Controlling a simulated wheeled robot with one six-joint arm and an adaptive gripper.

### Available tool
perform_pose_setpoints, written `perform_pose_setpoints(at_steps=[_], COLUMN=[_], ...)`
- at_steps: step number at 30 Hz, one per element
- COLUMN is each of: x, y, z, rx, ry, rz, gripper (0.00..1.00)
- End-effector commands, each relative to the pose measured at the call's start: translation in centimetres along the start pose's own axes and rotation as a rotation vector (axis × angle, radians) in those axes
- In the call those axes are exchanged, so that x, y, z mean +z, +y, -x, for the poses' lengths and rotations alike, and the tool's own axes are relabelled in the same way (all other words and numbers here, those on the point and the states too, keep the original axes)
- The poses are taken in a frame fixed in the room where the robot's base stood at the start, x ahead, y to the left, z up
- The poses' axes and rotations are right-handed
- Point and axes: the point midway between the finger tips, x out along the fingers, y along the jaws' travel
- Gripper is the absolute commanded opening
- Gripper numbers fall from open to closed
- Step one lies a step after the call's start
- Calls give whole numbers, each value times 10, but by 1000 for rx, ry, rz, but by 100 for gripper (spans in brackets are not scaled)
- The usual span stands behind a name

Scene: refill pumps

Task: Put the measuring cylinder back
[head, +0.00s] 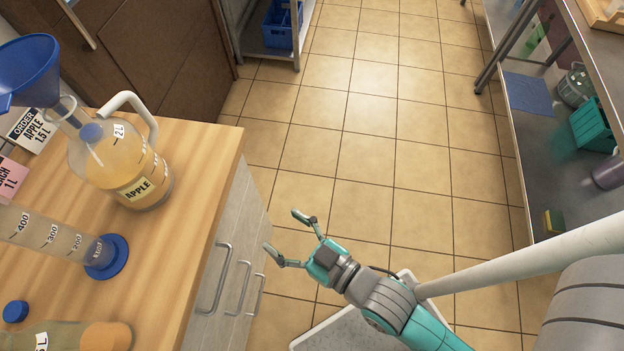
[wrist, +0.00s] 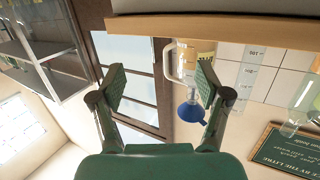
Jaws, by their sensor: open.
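The measuring cylinder (head: 55,237) is clear with dark number marks and a blue foot (head: 106,257). It stands upright on the wooden counter, and its top is cut off by the left edge of the head view. It also shows upside down in the wrist view (wrist: 246,75). My gripper (head: 282,232) is open and empty, out over the floor to the right of the counter's drawer front, apart from the cylinder. In the wrist view both fingers (wrist: 160,78) are spread with nothing between them.
A jug labelled APPLE (head: 140,175) stands behind the cylinder, with a blue funnel (head: 28,68) by its top. Drawer handles (head: 222,278) jut toward my gripper. The tiled floor (head: 360,120) is clear.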

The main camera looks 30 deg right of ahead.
Motion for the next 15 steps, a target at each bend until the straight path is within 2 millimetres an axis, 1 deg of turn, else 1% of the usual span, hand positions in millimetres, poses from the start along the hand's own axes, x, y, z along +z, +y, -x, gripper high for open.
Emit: perform_pose_setpoints(at_steps=[1, 5, 6, 8, 9, 12, 15], x=[11, 28, 32, 37, 39, 43, 44], y=[12, 33, 37, 43, 46, 49, 49], z=[19, 64, 78, 100, 114, 147, 172], rx=[43, 134, 161, 201, 227, 286, 331], ry=[-20, -48, -57, -68, -77, -96, -109], rz=[-4, -17, -20, -25, -30, -39, -48], gripper=[76, 76, 76, 76, 76, 76, 76])
